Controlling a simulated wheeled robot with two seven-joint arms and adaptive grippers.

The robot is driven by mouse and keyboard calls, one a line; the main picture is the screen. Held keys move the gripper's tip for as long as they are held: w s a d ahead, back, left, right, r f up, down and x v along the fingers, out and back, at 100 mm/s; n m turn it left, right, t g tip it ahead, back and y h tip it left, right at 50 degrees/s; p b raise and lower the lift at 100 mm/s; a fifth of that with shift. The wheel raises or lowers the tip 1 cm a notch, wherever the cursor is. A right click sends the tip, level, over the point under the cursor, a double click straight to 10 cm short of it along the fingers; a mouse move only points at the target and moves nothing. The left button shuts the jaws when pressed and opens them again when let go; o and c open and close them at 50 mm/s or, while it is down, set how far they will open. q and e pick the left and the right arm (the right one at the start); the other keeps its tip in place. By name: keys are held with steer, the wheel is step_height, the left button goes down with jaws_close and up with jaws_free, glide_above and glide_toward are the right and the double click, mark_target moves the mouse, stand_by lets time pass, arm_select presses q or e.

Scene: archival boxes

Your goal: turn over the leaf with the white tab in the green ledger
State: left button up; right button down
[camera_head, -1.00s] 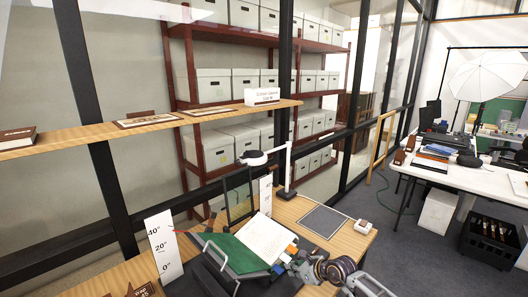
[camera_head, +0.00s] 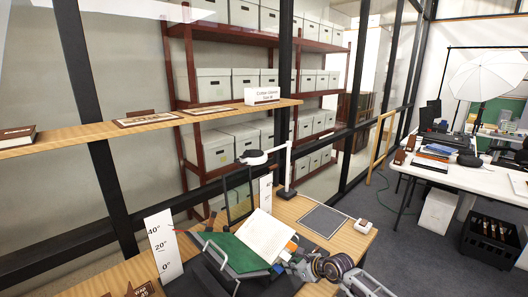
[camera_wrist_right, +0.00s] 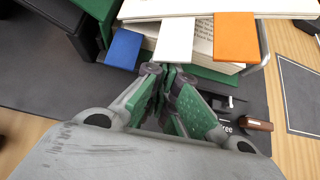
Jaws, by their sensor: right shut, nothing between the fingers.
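The green ledger (camera_head: 222,257) lies open on a tilted cradle on the wooden desk, its cream pages (camera_head: 265,236) facing up. In the right wrist view, the white tab (camera_wrist_right: 176,38) sticks out from the page edge between a blue tab (camera_wrist_right: 123,48) and an orange tab (camera_wrist_right: 236,38). My right gripper (camera_wrist_right: 168,72) is shut and empty, its fingertips at the outer end of the white tab. I cannot tell whether they touch it. In the head view my right gripper (camera_head: 294,263) is at the ledger's lower right edge. My left gripper does not show.
A lamp (camera_head: 286,165) stands behind the ledger. A dark mat (camera_head: 323,220) and a small white device (camera_head: 362,226) lie to its right. A white scale board (camera_head: 163,245) stands to the left. In the wrist view a small brown block (camera_wrist_right: 257,125) lies right of the gripper.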

steer(key=shift+w+d+r+p, duration=0.15)
steer(key=shift+r+p, duration=0.2)
steer(key=shift+r, duration=0.35)
steer(key=shift+r+p, duration=0.55)
steer(key=shift+r, duration=0.15)
steer(key=shift+r+p, duration=0.3)
steer(key=shift+r, duration=0.4)
steer(key=shift+p, duration=0.35)
